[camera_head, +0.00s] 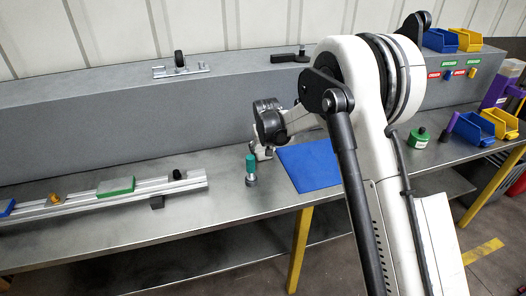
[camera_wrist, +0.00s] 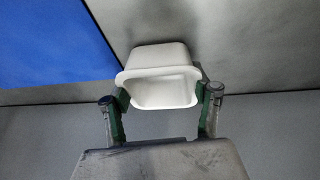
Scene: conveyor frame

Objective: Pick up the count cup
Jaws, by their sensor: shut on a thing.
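The count cup is a white, rounded-rectangular cup (camera_wrist: 160,60) in the middle of the wrist view, with its open mouth facing the camera. My gripper (camera_wrist: 160,97) has one green-padded finger on each side of it and is shut on it near the rim. Behind the cup is a grey surface; I cannot tell whether the cup touches it. In the head view my gripper (camera_head: 263,153) is low over the grey table, left of the blue mat, partly hidden by my arm. The cup cannot be made out clearly there.
The blue mat (camera_head: 312,165) lies to the right. A rail with a green block (camera_head: 116,187) runs along the left. A green container (camera_head: 419,136) and yellow and blue bins (camera_head: 474,128) stand at right.

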